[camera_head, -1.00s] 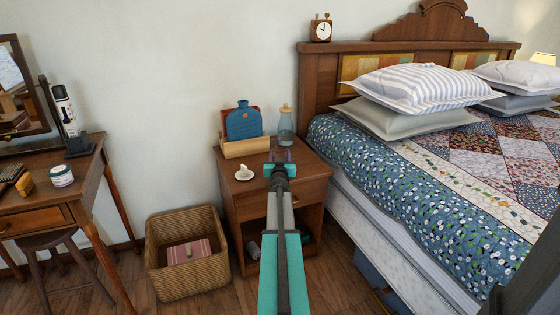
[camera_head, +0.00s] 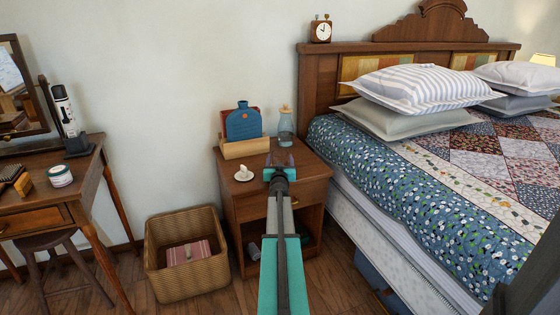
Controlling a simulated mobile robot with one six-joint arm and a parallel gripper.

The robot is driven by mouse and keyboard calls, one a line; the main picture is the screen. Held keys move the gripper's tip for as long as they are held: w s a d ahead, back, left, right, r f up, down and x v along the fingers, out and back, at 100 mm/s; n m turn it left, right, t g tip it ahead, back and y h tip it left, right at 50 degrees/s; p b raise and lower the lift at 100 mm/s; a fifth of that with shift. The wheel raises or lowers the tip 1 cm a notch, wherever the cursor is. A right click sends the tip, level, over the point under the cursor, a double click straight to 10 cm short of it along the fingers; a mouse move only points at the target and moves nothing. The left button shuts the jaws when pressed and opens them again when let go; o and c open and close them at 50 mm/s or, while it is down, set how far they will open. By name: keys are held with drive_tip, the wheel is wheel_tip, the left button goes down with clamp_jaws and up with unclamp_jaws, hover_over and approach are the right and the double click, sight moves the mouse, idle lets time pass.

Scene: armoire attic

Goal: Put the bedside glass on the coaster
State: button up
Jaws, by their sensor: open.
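My gripper (camera_head: 280,160) is open over the top of the wooden nightstand (camera_head: 312,184), its fingers pointing away toward the back. A clear bluish glass vessel with a cork-coloured top (camera_head: 286,128) stands upright at the nightstand's back right, beyond the gripper and apart from it in the picture. I cannot make out a separate drinking glass; the gripper covers part of the nightstand top. A small white dish (camera_head: 244,175) with a pale item on it sits left of the gripper. I cannot make out a coaster for certain.
A wooden holder (camera_head: 245,148) with a blue bottle-shaped item (camera_head: 243,123) stands at the nightstand's back left. A wicker basket (camera_head: 187,278) is on the floor to the left. The bed (camera_head: 420,200) closes off the right side.

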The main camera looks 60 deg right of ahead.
drive_tip(key=shift+r, duration=0.25)
drive_tip(key=shift+p+v, duration=0.85)
drive_tip(key=shift+v, duration=5.15)
drive_tip(key=shift+f, duration=0.1)
